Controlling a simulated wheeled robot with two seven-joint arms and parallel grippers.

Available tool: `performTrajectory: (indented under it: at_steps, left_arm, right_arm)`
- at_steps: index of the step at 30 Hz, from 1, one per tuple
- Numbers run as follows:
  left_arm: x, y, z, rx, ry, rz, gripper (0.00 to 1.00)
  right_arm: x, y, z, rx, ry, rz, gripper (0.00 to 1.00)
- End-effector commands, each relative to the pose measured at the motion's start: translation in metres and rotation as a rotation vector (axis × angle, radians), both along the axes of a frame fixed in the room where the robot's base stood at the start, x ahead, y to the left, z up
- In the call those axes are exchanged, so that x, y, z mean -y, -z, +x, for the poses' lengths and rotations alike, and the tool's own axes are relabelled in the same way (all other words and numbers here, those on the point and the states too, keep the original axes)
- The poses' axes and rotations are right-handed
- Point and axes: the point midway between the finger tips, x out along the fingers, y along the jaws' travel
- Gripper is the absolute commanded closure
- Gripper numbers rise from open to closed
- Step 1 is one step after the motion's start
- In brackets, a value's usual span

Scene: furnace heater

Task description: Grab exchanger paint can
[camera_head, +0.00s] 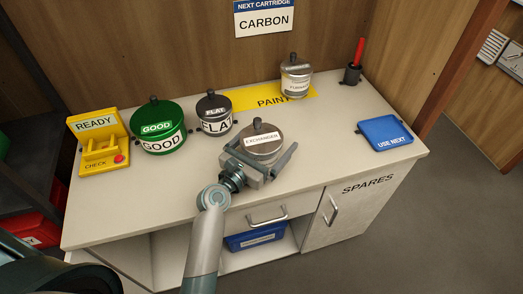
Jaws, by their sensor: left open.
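The exchanger paint can (263,150) is a round grey metal can with a white "EXCHANGER" label, standing upright on the counter near its middle. My left gripper (267,163) is open, with one finger on each side of the can. The fingers reach along the can's sides, but I cannot tell whether they touch it. The lower part of the can is hidden by the gripper. My right gripper is not in view.
A green "GOOD" can (160,128) and a dark "FLAT" can (214,113) stand left of it. A furnace can (296,77) stands on the yellow paint mat (250,98). A blue "USE NEXT" tray (385,134) lies right. A yellow check stand (98,145) is far left.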

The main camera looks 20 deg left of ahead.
Motion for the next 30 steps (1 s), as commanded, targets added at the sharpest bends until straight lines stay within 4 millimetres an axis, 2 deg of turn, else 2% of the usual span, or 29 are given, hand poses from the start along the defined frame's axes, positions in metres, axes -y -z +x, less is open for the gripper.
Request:
performTrajectory:
  at_steps: [13, 14, 24, 30]
  left_arm:
    - [0.0002, 0.0000, 0.0005, 0.000, 0.000, 0.001, 0.00]
    - [0.0002, 0.0000, 0.0005, 0.000, 0.000, 0.001, 0.02]
    - [0.0000, 0.0000, 0.0004, 0.000, 0.000, 0.001, 0.83]
    - [0.0000, -0.0038, 0.0011, 0.007, -0.001, -0.001, 0.83]
  right_arm:
    - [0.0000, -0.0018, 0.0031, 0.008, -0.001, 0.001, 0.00]
    - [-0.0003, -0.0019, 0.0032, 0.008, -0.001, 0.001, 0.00]
    - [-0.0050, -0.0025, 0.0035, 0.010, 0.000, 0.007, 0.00]
    - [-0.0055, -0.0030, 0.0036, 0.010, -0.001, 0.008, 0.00]
